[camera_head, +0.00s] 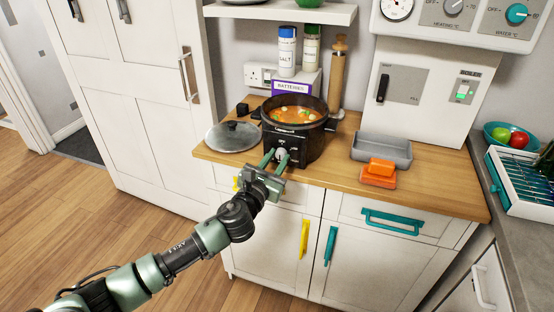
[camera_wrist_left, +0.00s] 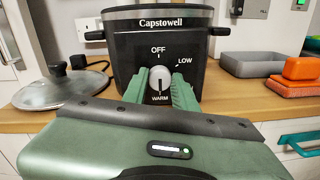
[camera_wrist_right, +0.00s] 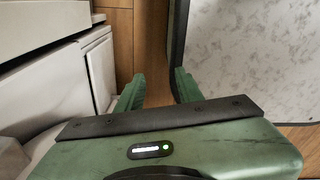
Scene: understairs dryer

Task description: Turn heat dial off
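The heat dial (camera_wrist_left: 160,84) is a pale round knob on the front of a black slow cooker (camera_head: 296,122). In the left wrist view OFF is printed above it, LOW at upper right and WARM below. A dark mark shows on the knob's lower part; its exact pointing is hard to tell. My left gripper (camera_wrist_left: 161,88) has its green fingers on both sides of the dial, closed in against its edges. It also shows in the head view (camera_head: 276,157). My right gripper (camera_wrist_right: 159,80) is open and empty, away from the cooker, with its fingers apart.
A glass lid (camera_head: 233,136) lies left of the cooker on the wooden counter. A grey tray (camera_head: 382,150) and orange sponges (camera_head: 379,173) are on its right. A boiler (camera_head: 421,92) stands at right.

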